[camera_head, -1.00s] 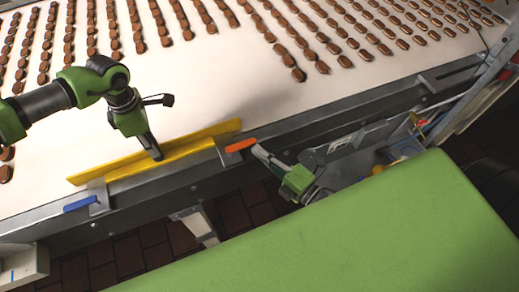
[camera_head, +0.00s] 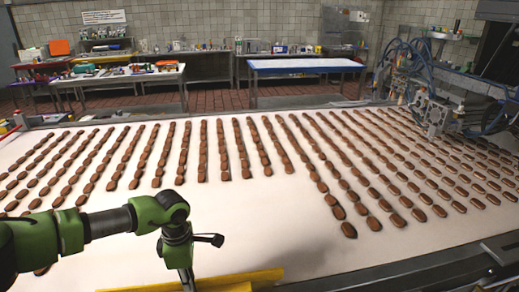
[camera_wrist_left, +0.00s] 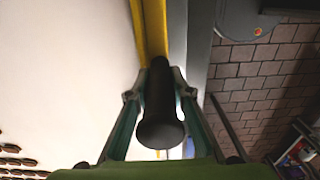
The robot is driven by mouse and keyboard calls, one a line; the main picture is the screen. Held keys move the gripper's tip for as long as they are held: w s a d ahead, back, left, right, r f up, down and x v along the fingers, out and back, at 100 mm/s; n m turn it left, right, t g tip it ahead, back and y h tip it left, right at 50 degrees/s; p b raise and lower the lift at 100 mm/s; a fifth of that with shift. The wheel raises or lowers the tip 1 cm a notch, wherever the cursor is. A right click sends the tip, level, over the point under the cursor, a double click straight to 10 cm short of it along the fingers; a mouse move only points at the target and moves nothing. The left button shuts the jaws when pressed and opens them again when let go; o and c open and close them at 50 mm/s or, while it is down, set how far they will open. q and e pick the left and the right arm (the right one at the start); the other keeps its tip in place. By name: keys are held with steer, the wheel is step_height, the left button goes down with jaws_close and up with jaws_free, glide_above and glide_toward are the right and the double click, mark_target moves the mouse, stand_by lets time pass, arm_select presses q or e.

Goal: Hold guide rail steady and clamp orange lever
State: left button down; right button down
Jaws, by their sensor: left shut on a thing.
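The yellow guide rail (camera_head: 240,281) shows only in part at the bottom edge of the head view, along the near side of the white belt. It also runs away from me at the top of the left wrist view (camera_wrist_left: 154,30). My left gripper (camera_wrist_left: 159,92) is shut on a dark round-ended handle (camera_wrist_left: 160,125) at the rail; the fingers press on its two sides. In the head view my left gripper (camera_head: 188,282) reaches down to the rail, its tips cut off by the frame. The orange lever and my right gripper are out of view.
The white belt (camera_head: 230,225) carries many rows of brown biscuits (camera_head: 245,150). A machine with blue hoses (camera_head: 430,105) stands at the right. Tables (camera_head: 305,64) line the back wall. A grey metal edge (camera_head: 420,278) borders the belt at the lower right.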

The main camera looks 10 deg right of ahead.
arm_select(q)
steer(key=c, duration=1.6)
jaws_free()
steer(key=shift+c, duration=0.2)
steer(key=shift+r+p, duration=2)
steer(key=shift+r, duration=2.55)
steer(key=o, duration=0.5)
steer(key=shift+o, duration=0.2)
